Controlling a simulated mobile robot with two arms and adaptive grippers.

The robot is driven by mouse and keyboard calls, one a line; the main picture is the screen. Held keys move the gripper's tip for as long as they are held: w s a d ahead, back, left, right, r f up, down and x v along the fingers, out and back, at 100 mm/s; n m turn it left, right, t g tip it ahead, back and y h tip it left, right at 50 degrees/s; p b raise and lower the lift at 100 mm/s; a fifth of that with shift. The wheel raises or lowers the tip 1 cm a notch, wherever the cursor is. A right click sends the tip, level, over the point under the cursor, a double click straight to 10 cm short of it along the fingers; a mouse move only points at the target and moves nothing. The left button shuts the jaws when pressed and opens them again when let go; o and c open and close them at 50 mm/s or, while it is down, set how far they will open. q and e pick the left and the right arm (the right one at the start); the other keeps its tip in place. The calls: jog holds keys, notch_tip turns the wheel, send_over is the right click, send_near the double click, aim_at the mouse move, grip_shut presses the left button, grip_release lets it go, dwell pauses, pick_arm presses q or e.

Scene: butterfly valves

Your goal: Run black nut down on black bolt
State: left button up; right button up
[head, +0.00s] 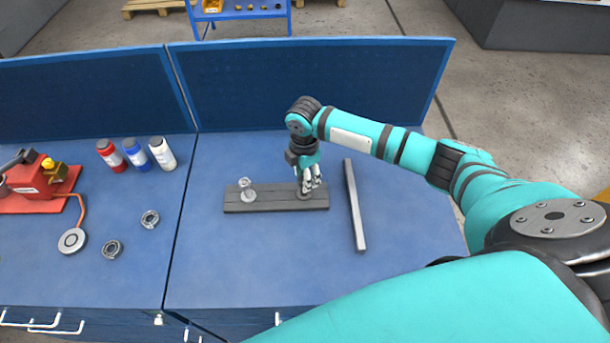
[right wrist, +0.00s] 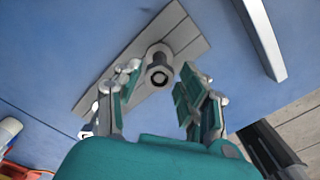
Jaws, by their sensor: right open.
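A grey board (head: 275,199) lies on the blue bench; it also shows in the right wrist view (right wrist: 188,32). A light silver bolt (head: 247,192) with a nut stands on its left part. My right gripper (head: 310,185) points down over the board's right part. In the right wrist view its open fingers (right wrist: 157,92) stand on either side of a grey bolt and nut (right wrist: 159,66) with a dark round centre, apart from it. This looks like the black pair, but I cannot tell how far down its nut sits. In the head view the gripper mostly hides it. My left gripper is out of view.
A long grey bar (head: 355,205) lies just right of the board. Red (head: 110,153), blue (head: 136,154) and white (head: 162,153) bottles, two loose rings (head: 150,219) and a red vise-like tool (head: 38,185) are at left. A blue panel (head: 310,85) stands behind. The bench front is clear.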

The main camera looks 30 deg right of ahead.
jog(key=n, duration=0.6)
jog(key=shift+w+n, duration=0.15)
jog(key=shift+n, duration=0.15)
jog(key=n, duration=0.7)
jog(key=shift+w+b, duration=0.1)
jog(key=shift+b, duration=0.3)
